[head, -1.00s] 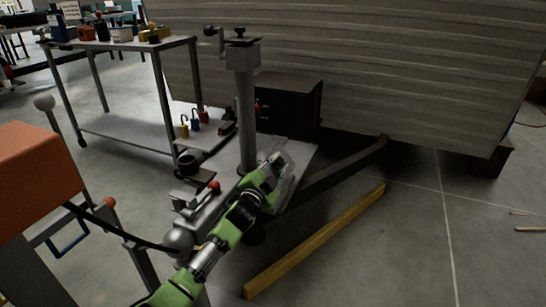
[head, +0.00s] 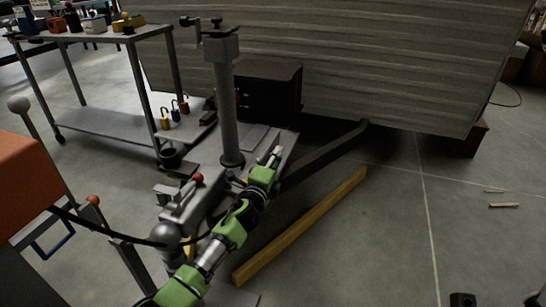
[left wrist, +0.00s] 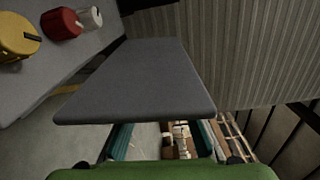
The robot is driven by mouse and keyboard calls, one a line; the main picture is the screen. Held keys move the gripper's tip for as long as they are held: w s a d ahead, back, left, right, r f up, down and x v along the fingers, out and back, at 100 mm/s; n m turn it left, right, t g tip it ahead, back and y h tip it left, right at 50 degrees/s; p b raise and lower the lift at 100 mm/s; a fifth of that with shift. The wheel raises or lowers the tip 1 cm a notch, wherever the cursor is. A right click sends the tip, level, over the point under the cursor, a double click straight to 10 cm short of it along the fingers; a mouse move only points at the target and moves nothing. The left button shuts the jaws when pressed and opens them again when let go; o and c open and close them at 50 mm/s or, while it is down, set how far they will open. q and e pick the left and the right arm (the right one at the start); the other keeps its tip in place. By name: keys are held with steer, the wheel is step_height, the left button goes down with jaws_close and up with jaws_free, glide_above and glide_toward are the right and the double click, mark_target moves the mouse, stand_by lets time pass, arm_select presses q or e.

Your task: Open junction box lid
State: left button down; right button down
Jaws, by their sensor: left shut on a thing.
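My left gripper (head: 276,155) reaches in over the trailer's front frame in the head view. It is shut on a thin grey part that I take to be the junction box lid, though its tips are small there. In the left wrist view a flat grey panel (left wrist: 140,80), likely this lid, stretches ahead of the gripper. Its near edge lies just beyond the fingers. Below that edge, small white and brown pieces (left wrist: 180,138) show between teal strips; I cannot tell whether they are inside the box. My right gripper does not clearly show.
A grey post (head: 222,100) with a crank stands close behind the gripper. A dark box (head: 270,90) sits against the camper wall (head: 350,60). A metal cart (head: 95,120) is at left, and a yellow beam (head: 305,222) lies on the floor. The floor at right is mostly clear.

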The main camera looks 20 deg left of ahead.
arm_select(q)
steer(key=shift+d+f+m, duration=0.1)
steer(key=shift+d+m, duration=0.15)
steer(key=shift+m, duration=0.15)
steer(key=c, duration=1.7)
jaws_free()
steer(key=s, duration=1.2)
steer(key=shift+d, duration=0.35)
